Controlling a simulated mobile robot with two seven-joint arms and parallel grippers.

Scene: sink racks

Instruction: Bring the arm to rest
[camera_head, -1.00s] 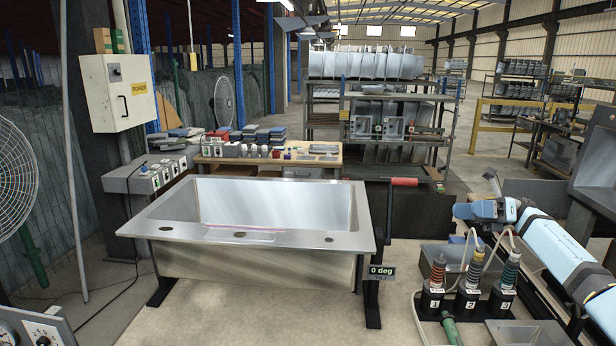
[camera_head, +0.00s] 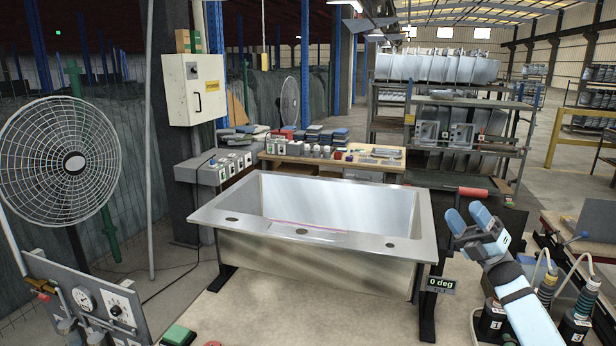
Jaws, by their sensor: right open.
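My right arm (camera_head: 520,295) comes in from the lower right, with pale blue and dark parts. My right gripper (camera_head: 465,222) is open and looks empty. Its fingers point away from me, up and to the left, just right of the steel sink (camera_head: 225,220) in the picture. It looks apart from the sink, though the exact gap is hard to judge. My left gripper is not in view.
The sink stands on a dark frame with a "0 deg" display (camera_head: 441,285). Numbered tools (camera_head: 548,290) stand at the lower right, partly behind my arm. A fan (camera_head: 75,162) and a gauge panel (camera_head: 85,300) are at left. A red-handled roller (camera_head: 472,191) lies behind the gripper.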

